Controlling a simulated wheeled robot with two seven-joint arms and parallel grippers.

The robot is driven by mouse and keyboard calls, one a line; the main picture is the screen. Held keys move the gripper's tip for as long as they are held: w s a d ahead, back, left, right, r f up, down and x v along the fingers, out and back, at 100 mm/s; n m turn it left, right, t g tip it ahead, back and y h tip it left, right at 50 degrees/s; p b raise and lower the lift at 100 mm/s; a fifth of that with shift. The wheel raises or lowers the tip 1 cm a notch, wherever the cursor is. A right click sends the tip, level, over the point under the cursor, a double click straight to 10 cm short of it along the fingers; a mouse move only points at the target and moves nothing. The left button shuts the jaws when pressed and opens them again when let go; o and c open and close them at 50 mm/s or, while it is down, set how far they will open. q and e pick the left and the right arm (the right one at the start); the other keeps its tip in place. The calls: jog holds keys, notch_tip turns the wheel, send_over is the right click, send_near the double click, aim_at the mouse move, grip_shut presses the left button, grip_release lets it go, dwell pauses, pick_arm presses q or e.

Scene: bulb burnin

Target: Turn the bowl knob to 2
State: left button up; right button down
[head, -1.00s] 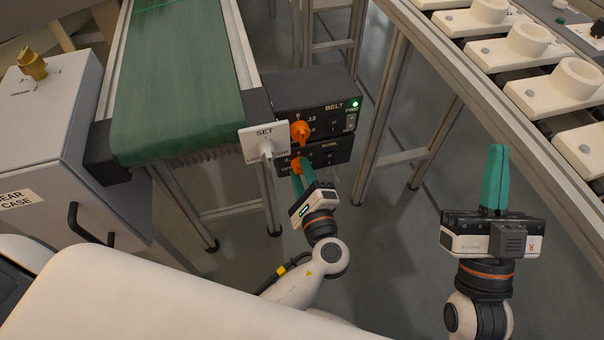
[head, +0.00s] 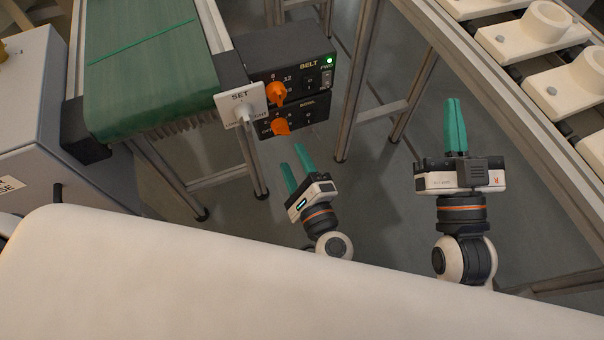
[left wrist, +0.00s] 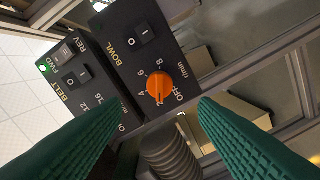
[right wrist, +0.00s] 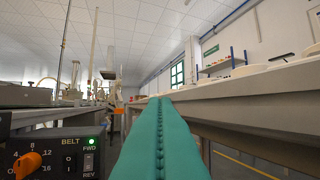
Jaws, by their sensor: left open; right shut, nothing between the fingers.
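The orange bowl knob (head: 281,127) sits on the dark BOWL control box (head: 308,113), below the BELT box. In the left wrist view the knob (left wrist: 160,85) shows face on, with OFF, 2, 4, 6 and 8 marked around it. Its narrow end appears to point at the 2. My left gripper (head: 292,157) is open and empty, a little in front of and below the knob, not touching it. In the left wrist view the knob lies between the two green fingers. My right gripper (head: 455,101) is shut and empty, well to the right.
The BELT box (head: 307,72) with its orange knob (head: 277,92) and lit green lamp is just above. A green conveyor (head: 150,60) is at left. A metal frame with white holders (head: 545,25) is at right.

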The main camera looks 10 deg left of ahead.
pick_arm(q)
jog(key=v, duration=0.4)
jog(key=shift+s+d, duration=0.1)
jog(key=shift+s, duration=0.1)
pick_arm(e)
jog(key=f+g, duration=0.1)
jog(key=f+h, duration=0.1)
jog(key=shift+w+d+f+g, duration=0.1)
jog(key=shift+w+f+g, duration=0.2)
jog(key=shift+f+g, duration=0.1)
jog(key=shift+r, duration=0.1)
